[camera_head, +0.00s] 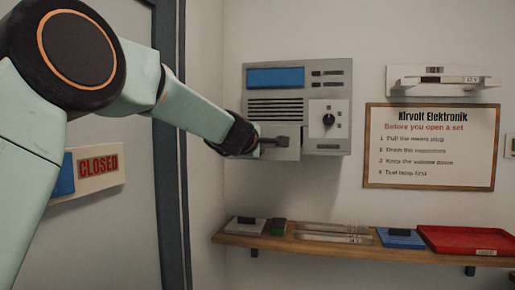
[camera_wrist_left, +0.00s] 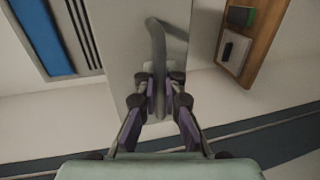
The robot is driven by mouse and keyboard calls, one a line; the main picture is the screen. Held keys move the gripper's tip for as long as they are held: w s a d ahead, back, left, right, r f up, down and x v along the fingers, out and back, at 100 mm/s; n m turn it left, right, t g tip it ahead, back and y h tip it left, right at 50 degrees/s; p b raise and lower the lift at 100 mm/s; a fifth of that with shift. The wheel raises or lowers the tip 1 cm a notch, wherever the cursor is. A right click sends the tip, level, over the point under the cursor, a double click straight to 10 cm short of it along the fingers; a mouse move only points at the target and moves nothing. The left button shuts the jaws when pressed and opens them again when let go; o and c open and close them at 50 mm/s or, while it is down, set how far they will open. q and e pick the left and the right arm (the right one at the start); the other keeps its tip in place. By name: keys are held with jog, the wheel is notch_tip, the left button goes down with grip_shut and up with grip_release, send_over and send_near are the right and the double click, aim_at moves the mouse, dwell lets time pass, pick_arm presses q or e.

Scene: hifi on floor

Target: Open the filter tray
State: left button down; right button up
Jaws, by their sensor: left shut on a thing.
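The wall unit (camera_head: 290,80) is a grey panel with a blue display, dark vent slots and a knob. The filter tray (camera_head: 293,153) is a plain light grey front at its lower left. It appears to stand out from the panel, its lower edge hanging slightly past the unit's bottom edge. My left gripper (camera_head: 262,144) is at the tray's handle (camera_head: 281,141). In the left wrist view the left gripper's fingers (camera_wrist_left: 161,90) are closed around the bent grey handle (camera_wrist_left: 160,35), with the tray front (camera_wrist_left: 125,40) behind it. The fingers partly hide the handle. My right gripper is not in view.
A wooden shelf (camera_head: 267,241) below the unit carries small boxes, metal strips, a blue item and a red tray (camera_head: 466,240). A framed notice (camera_head: 430,146) hangs at right, under a small white wall shelf (camera_head: 440,83). A door frame (camera_head: 170,200) stands at left.

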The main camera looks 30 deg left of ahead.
pick_arm(q)
jog(key=shift+s, duration=0.1)
jog(key=c, duration=1.8)
grip_release()
jog(key=o, duration=0.3)
jog(key=shift+d, duration=0.1)
jog(key=shift+o, duration=0.3)
jog(key=shift+s+r, duration=0.1)
jog(key=shift+s, duration=0.15)
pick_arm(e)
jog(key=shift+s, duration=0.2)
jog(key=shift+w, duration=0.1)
